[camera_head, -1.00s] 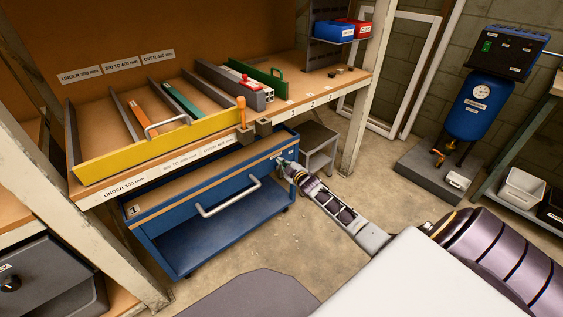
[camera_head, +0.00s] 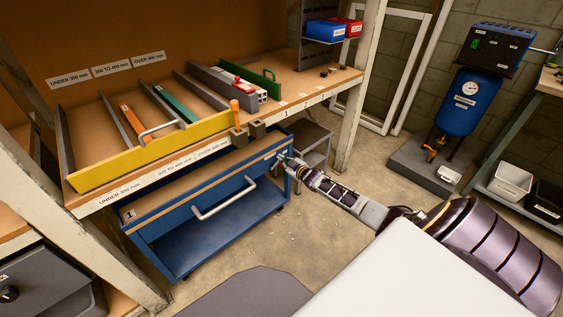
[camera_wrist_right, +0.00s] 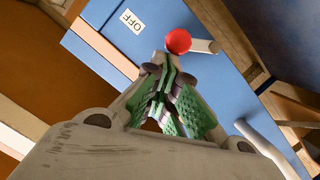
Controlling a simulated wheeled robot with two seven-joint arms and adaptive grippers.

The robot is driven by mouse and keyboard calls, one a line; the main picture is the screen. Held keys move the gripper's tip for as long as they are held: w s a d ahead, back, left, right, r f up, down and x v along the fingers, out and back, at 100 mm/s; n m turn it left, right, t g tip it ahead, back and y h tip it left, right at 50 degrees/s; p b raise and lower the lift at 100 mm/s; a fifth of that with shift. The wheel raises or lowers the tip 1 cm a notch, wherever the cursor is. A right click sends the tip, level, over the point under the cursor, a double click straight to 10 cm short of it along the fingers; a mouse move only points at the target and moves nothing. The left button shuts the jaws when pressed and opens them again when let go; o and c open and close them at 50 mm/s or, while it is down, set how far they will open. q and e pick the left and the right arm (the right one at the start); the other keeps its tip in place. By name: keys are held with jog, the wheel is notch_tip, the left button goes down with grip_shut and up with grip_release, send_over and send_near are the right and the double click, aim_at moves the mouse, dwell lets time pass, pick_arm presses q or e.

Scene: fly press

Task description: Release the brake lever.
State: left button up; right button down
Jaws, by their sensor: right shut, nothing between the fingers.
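The brake lever shows in the right wrist view as a short metal arm (camera_wrist_right: 203,46) with a red ball knob (camera_wrist_right: 178,41), on the blue cart panel. A white OFF label (camera_wrist_right: 127,20) is on the panel to the left of the knob. My right gripper (camera_wrist_right: 170,66) is shut and empty, its green-padded fingertips just below the knob in that picture. I cannot tell whether they touch it. In the head view my right gripper (camera_head: 284,160) is at the right front corner of the blue cart (camera_head: 213,245), and the lever is too small to make out. My left gripper is not in view.
The cart's silver handle (camera_head: 226,199) sticks out in front. The workbench with a yellow-fronted tray (camera_head: 150,154) stands above and behind the cart. A grey step stool (camera_head: 313,140) is close to the right of the cart. Floor in front is open.

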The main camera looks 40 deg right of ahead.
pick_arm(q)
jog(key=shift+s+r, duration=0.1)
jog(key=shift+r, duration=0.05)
pick_arm(e)
jog(key=shift+d+f, duration=0.2)
jog(key=shift+d, duration=0.2)
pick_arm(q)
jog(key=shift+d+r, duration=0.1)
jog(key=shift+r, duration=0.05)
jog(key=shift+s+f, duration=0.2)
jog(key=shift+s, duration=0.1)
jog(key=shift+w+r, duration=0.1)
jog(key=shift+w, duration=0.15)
pick_arm(e)
jog(key=shift+r, duration=0.25)
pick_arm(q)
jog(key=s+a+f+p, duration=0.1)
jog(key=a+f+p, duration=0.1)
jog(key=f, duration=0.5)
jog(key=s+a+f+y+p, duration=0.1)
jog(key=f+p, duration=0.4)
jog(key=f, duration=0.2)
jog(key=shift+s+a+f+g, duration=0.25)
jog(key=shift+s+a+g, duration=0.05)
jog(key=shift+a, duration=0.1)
pick_arm(e)
jog(key=s+r, duration=0.5)
jog(key=s, duration=0.4)
jog(key=shift+s+a+r, duration=0.35)
jog(key=shift+a, duration=0.05)
